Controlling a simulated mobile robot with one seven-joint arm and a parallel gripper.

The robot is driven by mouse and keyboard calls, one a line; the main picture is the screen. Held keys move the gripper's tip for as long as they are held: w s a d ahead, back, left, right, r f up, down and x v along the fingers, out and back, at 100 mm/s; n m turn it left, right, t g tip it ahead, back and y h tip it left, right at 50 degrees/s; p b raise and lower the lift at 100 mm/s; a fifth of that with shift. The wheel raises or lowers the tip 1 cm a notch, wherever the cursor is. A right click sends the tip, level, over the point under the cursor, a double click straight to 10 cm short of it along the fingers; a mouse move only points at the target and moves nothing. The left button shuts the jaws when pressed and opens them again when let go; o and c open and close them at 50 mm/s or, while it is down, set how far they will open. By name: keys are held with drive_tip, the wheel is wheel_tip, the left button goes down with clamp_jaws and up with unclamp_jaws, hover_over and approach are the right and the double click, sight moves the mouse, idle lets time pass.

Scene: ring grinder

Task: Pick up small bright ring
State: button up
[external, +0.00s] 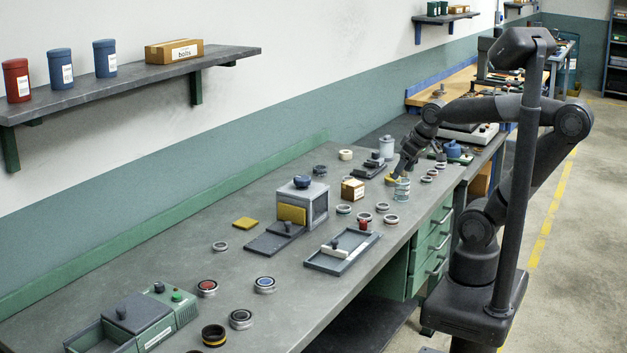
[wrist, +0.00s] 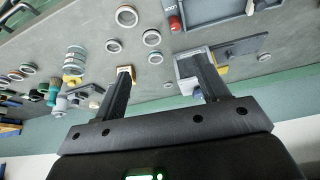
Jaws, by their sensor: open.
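Several rings lie on the grey workbench (external: 190,275). Near its front edge are small metal rings with light rims, such as one ring (external: 391,219), a second ring (external: 365,217) and a third ring (external: 343,209). I cannot tell which one is the small bright ring. In the wrist view, a large pale ring (wrist: 126,16), a middle-sized ring (wrist: 151,37) and a small bright-looking ring (wrist: 155,58) show ahead of the fingers. My gripper (wrist: 161,63) is open, with nothing between its fingers. In the external view my gripper (external: 398,174) hangs near the ring stack (external: 402,190), partly hard to make out.
A small wooden box (external: 352,190) and a grey box with a yellow front (external: 303,205) stand left of the rings. A tray with a red knob (external: 342,251) lies in front. More rings lie at the right (external: 426,179). The bench's near left has some bare room.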

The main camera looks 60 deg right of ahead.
drive_tip(key=w+d+f+m+g, duration=0.1)
drive_tip(key=w+d+f+m, duration=0.1)
drive_tip(key=w+d+f, duration=0.2)
drive_tip(key=w+d+f+m+g, duration=0.1)
drive_tip(key=w+d+f+m, duration=0.1)
drive_tip(key=w+d+f, duration=0.2)
drive_tip(key=w+d+f+m+g, duration=0.2)
drive_tip(key=w+d+f, duration=0.2)
drive_tip(key=d+f, duration=0.3)
drive_tip(key=shift+d+h, duration=0.3)
drive_tip(key=shift+h, duration=0.1)
drive_tip(key=shift+w+f, duration=0.15)
drive_tip(key=shift+f, duration=0.75)
drive_tip(key=shift+w+f, duration=0.2)
drive_tip(key=shift+f, duration=0.7)
drive_tip(key=shift+w+f, duration=0.15)
drive_tip(key=shift+f, duration=0.75)
drive_tip(key=shift+c, duration=0.5)
drive_tip(key=c, duration=1)
drive_tip(key=shift+r, duration=0.1)
